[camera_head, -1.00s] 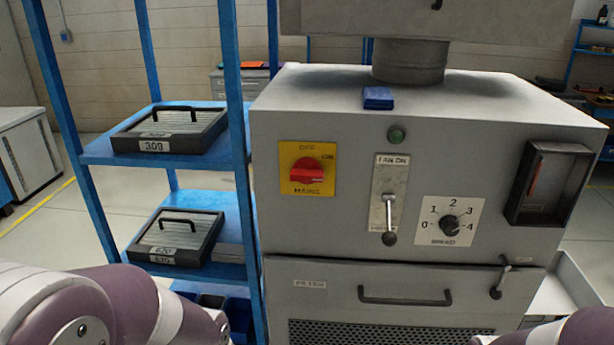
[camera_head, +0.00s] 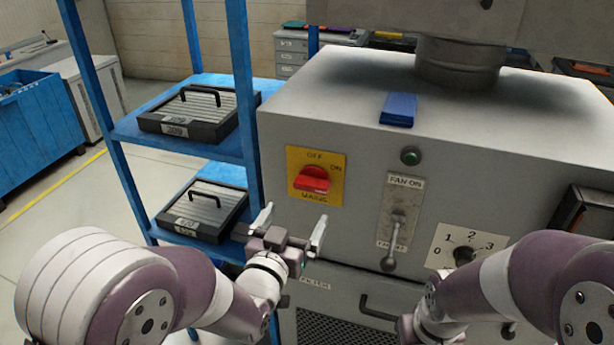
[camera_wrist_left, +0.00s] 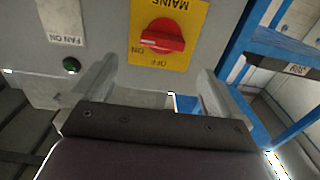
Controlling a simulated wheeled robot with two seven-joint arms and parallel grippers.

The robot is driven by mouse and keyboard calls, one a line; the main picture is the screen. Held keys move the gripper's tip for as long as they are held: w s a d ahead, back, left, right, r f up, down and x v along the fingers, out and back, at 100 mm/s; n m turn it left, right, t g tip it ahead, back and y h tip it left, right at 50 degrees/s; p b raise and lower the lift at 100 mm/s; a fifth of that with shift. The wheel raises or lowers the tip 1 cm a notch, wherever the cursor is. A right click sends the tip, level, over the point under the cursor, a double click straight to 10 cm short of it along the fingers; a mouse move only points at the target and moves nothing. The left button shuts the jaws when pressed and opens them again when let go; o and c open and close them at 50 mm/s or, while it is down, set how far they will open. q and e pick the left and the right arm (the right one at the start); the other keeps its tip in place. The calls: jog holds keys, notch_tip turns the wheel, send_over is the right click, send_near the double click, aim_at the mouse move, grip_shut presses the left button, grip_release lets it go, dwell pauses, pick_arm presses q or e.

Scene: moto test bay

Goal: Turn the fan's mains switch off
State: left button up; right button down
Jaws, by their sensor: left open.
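The fan's mains switch (camera_head: 312,180) is a red rotary knob on a yellow plate marked OFF, ON and MAINS, on the grey cabinet's front. Its grip lies roughly crosswise, not up toward OFF. The left wrist view also shows the switch (camera_wrist_left: 163,36), upside down, beyond the fingers. My left gripper (camera_head: 292,222) is open and empty, with its fingers pointing up just below the switch plate in the head view. It appears apart from the knob. My right arm comes in from the right; its fingers are out of view.
A green lamp (camera_head: 411,156), a FAN ON lever (camera_head: 391,255) and a speed dial (camera_head: 466,254) sit right of the switch. A blue shelf rack (camera_head: 240,90) with filter trays stands close on the left. A blue block (camera_head: 398,109) lies on the cabinet top.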

aim_at(311, 188)
pick_arm(q)
jog(key=p+x, duration=0.3)
jog(key=x, duration=0.7)
jog(key=shift+w+p, duration=0.3)
jog(key=shift+w, duration=0.05)
jog(key=shift+w+a, duration=0.1)
jog(key=shift+w, duration=0.3)
pick_arm(e)
jog(key=r, duration=0.4)
jog(key=shift+s+a+r, duration=0.2)
jog(key=shift+s+a, duration=0.05)
jog(key=shift+a, duration=0.05)
pick_arm(q)
jog(key=shift+w, duration=0.1)
jog(key=c, duration=0.9)
jog(key=shift+o, duration=0.2)
pick_arm(e)
jog(key=shift+w+f, duration=0.1)
jog(key=shift+f, duration=0.05)
